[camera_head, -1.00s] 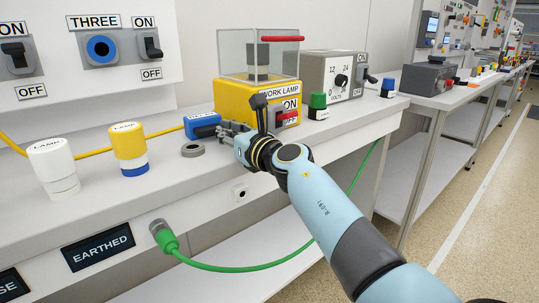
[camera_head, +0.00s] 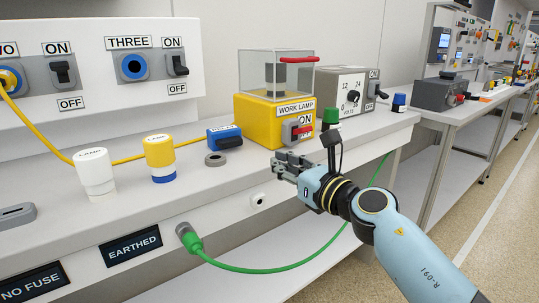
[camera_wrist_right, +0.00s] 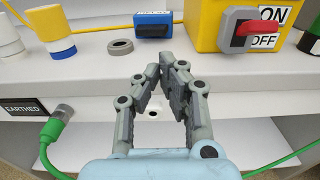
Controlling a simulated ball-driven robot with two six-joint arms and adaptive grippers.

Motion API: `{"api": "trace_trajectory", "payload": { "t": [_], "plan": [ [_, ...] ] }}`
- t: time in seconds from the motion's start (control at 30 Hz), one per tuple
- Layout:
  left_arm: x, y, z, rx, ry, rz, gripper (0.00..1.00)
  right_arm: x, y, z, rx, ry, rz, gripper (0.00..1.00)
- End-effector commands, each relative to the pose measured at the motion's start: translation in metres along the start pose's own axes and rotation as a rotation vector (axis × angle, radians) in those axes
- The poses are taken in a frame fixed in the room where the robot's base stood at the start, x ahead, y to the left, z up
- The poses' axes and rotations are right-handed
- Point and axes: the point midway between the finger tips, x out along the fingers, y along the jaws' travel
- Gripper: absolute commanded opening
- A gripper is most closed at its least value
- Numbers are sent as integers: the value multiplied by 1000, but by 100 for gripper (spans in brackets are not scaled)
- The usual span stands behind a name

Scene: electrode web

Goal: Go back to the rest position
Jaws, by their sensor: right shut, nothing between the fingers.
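My right gripper (camera_head: 282,160) is shut and empty. In the head view it hangs in front of the bench edge, below the yellow work lamp box (camera_head: 268,115). In the right wrist view its fingers (camera_wrist_right: 160,75) come together in front of the white bench, apart from everything on it. The work lamp box also shows there at the upper right (camera_wrist_right: 210,30), with its red and grey switch (camera_wrist_right: 240,33). My left gripper is not in view.
The white bench top (camera_head: 130,205) carries white and yellow lamp plugs, a blue block (camera_head: 224,135), a grey ring (camera_head: 215,159) and a transformer box (camera_head: 345,90). A green cable (camera_head: 260,270) loops from the bench front, below my right arm. The floor at right is clear.

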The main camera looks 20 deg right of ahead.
Motion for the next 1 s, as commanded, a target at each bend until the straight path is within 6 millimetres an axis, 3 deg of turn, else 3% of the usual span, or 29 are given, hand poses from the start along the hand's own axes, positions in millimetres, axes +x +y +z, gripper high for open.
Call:
{"api": "trace_trajectory", "payload": {
  "t": [0.5,0.63,0.67,0.77,0.87,1.0],
  "plan": [
    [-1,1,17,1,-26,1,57,-5,0,0,1,-1,0,0],
    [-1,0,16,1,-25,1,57,-15,4,-18,11,30,0,0],
    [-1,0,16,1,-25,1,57,-19,5,-28,17,49,0,0],
    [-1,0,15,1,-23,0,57,-39,10,-84,106,137,-4,0],
    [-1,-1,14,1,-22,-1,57,-73,13,-159,343,234,-58,0],
    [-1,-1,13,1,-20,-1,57,-137,13,-260,779,341,-236,0]
  ]
}}
